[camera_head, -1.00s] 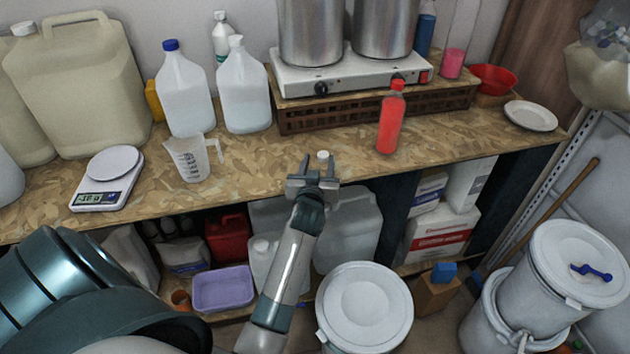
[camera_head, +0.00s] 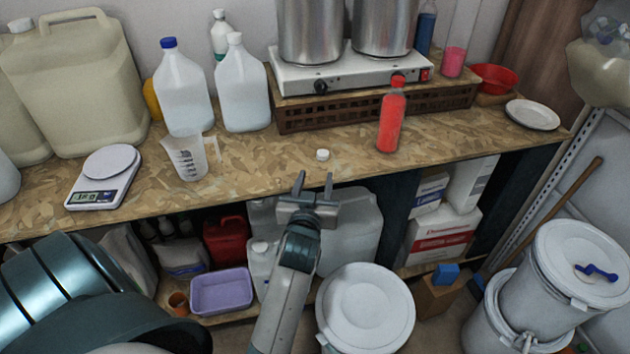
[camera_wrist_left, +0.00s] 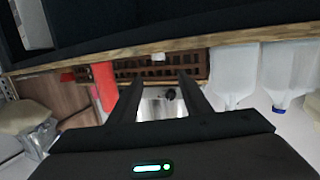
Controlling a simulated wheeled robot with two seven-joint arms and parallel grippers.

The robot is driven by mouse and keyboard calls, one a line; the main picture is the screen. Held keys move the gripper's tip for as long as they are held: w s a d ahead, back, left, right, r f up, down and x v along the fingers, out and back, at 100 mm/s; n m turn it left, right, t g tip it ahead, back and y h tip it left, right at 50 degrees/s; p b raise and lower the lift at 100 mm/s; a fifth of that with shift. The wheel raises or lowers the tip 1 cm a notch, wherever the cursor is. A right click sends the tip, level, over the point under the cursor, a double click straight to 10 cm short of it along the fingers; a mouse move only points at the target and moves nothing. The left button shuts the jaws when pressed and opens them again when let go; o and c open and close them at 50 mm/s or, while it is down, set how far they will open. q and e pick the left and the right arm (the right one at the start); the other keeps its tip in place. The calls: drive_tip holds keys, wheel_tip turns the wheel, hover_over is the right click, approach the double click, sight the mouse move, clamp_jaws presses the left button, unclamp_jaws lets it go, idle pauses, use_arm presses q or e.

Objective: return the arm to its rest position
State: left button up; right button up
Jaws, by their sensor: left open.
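My left gripper (camera_head: 314,188) is open and empty in the head view, in front of the worktop's front edge. A small white cap (camera_head: 322,155) lies on the worktop (camera_head: 260,165) just beyond its fingertips, apart from them. In the left wrist view the two dark fingers (camera_wrist_left: 161,85) are spread with nothing between them, and the white cap (camera_wrist_left: 158,57) shows beyond them near the worktop edge. A red bottle (camera_head: 391,115) stands upright on the worktop to the right of the gripper. My right gripper is not in view.
Below are a lidded white drum (camera_head: 366,310), a purple tub (camera_head: 222,291) and boxes (camera_head: 440,235). The worktop's middle is mostly clear.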

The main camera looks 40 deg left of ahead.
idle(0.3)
use_arm(q)
drive_tip(key=s+d+f+m+g+h, duration=0.35)
drive_tip(key=s+d+f, duration=0.2)
drive_tip(key=s, duration=0.55)
drive_tip(key=s+d+f+m+g+h, duration=0.2)
drive_tip(key=s+d+f+g, duration=0.2)
drive_tip(key=s+f, duration=0.45)
drive_tip(key=s+d+f+m+g+h, duration=0.2)
drive_tip(key=s+d+f+g, duration=0.25)
drive_tip(key=s, duration=0.85)
drive_tip(key=s+f+b+x, duration=0.1)
drive_tip(key=s+x, duration=0.3)
drive_tip(key=x, duration=1.1)
drive_tip(key=s+f+b+x, duration=0.1)
drive_tip(key=s+x, duration=0.2)
drive_tip(key=x, duration=1.2)
drive_tip(key=s+a+f+g+b, duration=0.1)
drive_tip(key=s+a+f, duration=0.1)
drive_tip(key=s+f, duration=1.5)
drive_tip(key=shift+s+f, duration=0.35)
drive_tip(key=shift+s, duration=0.05)
